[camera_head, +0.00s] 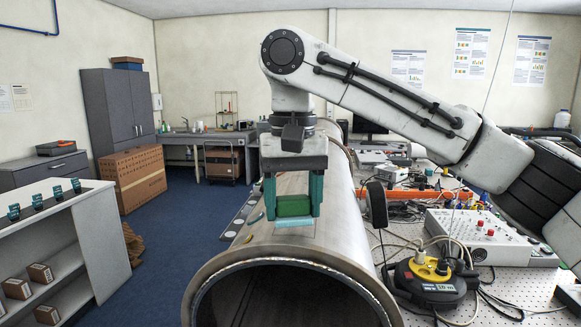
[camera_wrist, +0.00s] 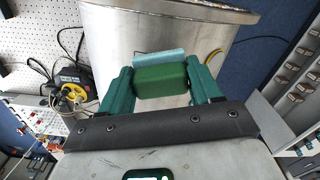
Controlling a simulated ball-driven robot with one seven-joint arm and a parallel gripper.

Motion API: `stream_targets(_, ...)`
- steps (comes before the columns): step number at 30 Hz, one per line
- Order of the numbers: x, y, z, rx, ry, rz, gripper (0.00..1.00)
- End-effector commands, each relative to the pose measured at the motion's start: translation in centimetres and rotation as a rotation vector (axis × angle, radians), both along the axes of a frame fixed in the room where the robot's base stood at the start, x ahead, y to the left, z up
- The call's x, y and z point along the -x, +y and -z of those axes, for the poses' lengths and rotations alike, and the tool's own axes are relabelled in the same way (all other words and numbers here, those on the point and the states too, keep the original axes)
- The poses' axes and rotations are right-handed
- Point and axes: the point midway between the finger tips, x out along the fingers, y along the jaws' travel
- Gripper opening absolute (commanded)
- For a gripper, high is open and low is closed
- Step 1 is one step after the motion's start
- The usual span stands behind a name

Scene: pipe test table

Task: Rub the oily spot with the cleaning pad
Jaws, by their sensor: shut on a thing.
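The cleaning pad is a dark green block (camera_head: 293,206) with a pale blue layer along its lower side. My gripper (camera_head: 294,213) is shut on it, with one teal finger at each end. The wrist view also shows the pad (camera_wrist: 160,80) between the fingers of my gripper (camera_wrist: 163,86), with the pale blue strip on its far side. The pad is over the top of a large grey metal pipe (camera_head: 340,215), near its open end. I cannot tell whether it touches the pipe. I cannot make out the oily spot; the pad and fingers hide part of the surface.
A perforated bench (camera_head: 530,297) right of the pipe holds a yellow-and-black cable reel (camera_head: 430,278), loose cables and a white control box (camera_head: 480,236). A white shelf (camera_head: 95,235) with small boxes stands at left. Blue floor (camera_head: 195,215) is open between shelf and pipe.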

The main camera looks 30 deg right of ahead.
Motion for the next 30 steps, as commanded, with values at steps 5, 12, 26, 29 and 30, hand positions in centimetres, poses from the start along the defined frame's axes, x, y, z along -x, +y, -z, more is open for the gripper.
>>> stream_targets(5,-0.2,-0.3,-1.6,0.0,0.0,0.001,0.35)
stream_targets(12,-0.4,-0.3,-3.8,0.001,-0.002,-0.003,0.35)
stream_targets(26,-0.4,-0.2,-5.6,-0.001,0.0,-0.008,0.35)
stream_targets(29,-0.4,-0.2,-5.6,-0.001,0.0,-0.007,0.35)
stream_targets(30,-0.4,-0.2,-5.6,-0.001,0.0,-0.007,0.35)
